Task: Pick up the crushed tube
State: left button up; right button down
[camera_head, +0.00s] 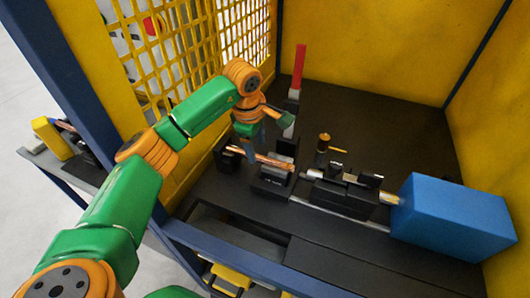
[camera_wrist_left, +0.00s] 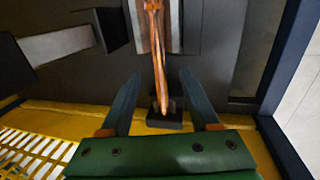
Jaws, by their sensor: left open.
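The copper tube (camera_head: 275,161) lies level across black holders on the machine bed, its left end near the yellow mesh wall. In the left wrist view the tube (camera_wrist_left: 156,50) runs lengthwise down the middle and narrows to a flattened, pointed lower end. My left gripper (camera_head: 251,145) hangs over the tube's left part. In the left wrist view my left gripper (camera_wrist_left: 159,74) is open, with one finger on each side of the tube and clear gaps between. My right gripper is not in view.
A blue box (camera_head: 455,215) stands right of the black clamp block (camera_head: 343,195). A red-topped post (camera_head: 299,68) rises behind the tube. Yellow mesh (camera_head: 185,50) and a dark blue frame post (camera_head: 70,75) stand close to my left arm. The dark bed behind is mostly clear.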

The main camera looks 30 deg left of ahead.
aim_at(257, 156)
pick_arm(q)
jog(key=f, duration=0.3)
jog(key=shift+w+a+f+p, duration=0.2)
jog(key=shift+w+a+p, duration=0.05)
jog(key=shift+a+p, duration=0.15)
jog(key=shift+w+d+f, duration=0.15)
jog(key=shift+w, duration=0.1)
jog(key=shift+s, duration=0.2)
grip_shut()
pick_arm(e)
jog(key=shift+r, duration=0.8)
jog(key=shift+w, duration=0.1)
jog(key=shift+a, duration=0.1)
